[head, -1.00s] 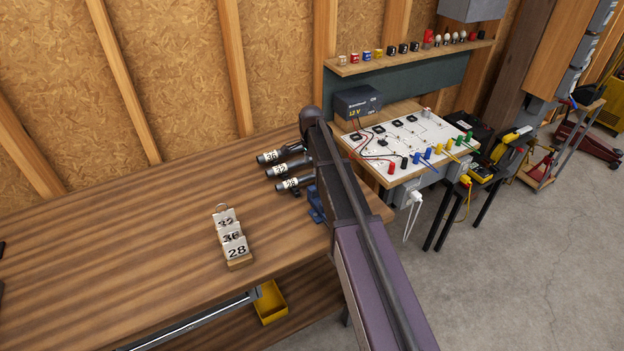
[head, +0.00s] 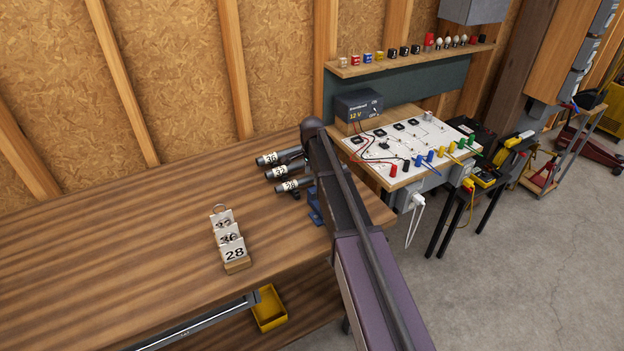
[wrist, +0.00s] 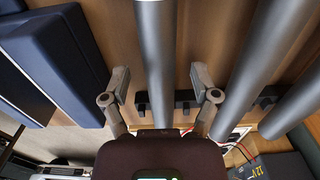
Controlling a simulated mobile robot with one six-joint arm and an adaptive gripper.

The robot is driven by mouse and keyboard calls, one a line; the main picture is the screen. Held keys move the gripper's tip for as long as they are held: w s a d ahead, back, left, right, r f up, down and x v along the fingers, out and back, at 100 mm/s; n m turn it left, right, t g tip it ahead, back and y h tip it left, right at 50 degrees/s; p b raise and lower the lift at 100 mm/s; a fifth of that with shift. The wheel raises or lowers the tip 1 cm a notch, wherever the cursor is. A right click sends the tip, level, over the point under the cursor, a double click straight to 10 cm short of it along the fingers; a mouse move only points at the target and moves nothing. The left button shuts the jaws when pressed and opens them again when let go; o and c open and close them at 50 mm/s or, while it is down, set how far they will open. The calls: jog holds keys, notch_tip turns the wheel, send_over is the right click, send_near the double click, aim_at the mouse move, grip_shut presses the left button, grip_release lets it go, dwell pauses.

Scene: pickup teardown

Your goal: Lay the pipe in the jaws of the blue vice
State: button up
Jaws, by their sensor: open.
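Three grey pipes lie side by side on the workbench in the head view, with end labels reading 36 (head: 268,160), 32 (head: 278,173) and 28 (head: 289,186). The blue vice (head: 314,207) stands just right of the 28 pipe, partly hidden by my arm. In the wrist view the vice (wrist: 60,55) is at the upper left. My gripper (wrist: 161,80) is open, with one finger on each side of the pipe nearest the vice (wrist: 154,40). Both fingers look apart from that pipe. In the head view my arm hides the gripper.
Dark supports (wrist: 185,99) stand under the pipes. A stand of number cards (head: 235,255) is on the bench (head: 120,260). A circuit board table (head: 410,145) stands right of the bench. The bench's left side is mostly clear.

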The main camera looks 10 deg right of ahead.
aim_at(312, 175)
grip_shut()
jog(key=shift+r, duration=0.1)
dwell(0.4)
notch_tip(312, 175, up, 10)
jog(key=p, duration=1)
dwell(0.6)
